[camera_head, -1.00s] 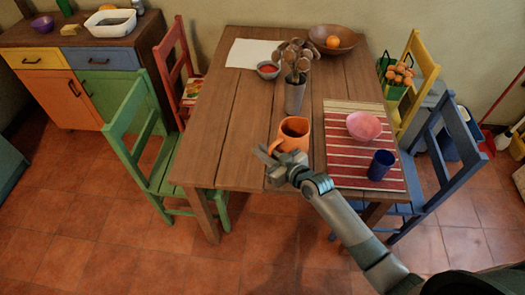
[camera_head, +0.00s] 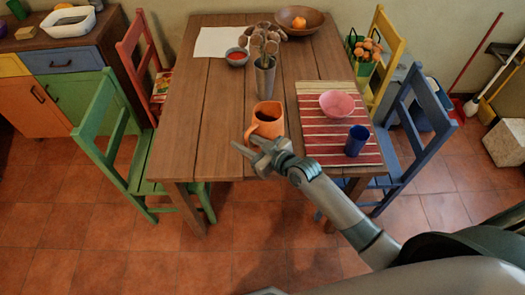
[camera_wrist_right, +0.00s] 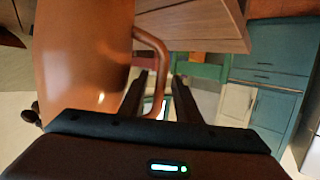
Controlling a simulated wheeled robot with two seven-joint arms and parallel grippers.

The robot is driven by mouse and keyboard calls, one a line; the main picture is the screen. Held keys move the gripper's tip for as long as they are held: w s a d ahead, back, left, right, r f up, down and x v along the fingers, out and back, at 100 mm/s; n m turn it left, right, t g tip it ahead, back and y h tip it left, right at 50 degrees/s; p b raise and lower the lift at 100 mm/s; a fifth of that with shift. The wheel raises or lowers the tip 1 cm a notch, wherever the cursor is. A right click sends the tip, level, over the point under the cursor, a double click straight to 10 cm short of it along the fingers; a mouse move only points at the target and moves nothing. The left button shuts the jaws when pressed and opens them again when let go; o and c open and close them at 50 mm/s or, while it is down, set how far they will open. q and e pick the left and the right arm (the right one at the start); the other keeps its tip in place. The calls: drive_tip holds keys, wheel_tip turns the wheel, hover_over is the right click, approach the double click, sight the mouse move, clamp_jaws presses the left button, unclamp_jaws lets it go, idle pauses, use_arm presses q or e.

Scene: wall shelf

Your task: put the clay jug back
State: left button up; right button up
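The orange clay jug (camera_head: 268,121) stands upright on the wooden table near its front edge, left of the striped mat. In the right wrist view its body (camera_wrist_right: 80,60) fills the left side, and its curved handle (camera_wrist_right: 160,48) reaches between the two dark fingers. My right gripper (camera_head: 247,146) is at the jug's near left side in the head view, its fingertips apart. In the wrist view the gripper (camera_wrist_right: 160,95) has its fingers on either side of the handle, with no clear grip on it. My left gripper is not in view.
The striped mat (camera_head: 315,115) holds a pink bowl (camera_head: 337,104) and a blue cup (camera_head: 356,141). A grey vase (camera_head: 265,80) stands behind the jug. A wooden bowl (camera_head: 315,25) is at the back. The table's left side is bare. Green (camera_head: 125,160) and blue (camera_head: 415,120) chairs flank it.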

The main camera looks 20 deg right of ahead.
drive_tip(key=b+v, duration=0.1)
drive_tip(key=v, duration=0.8)
drive_tip(key=shift+d, duration=0.1)
idle(0.4)
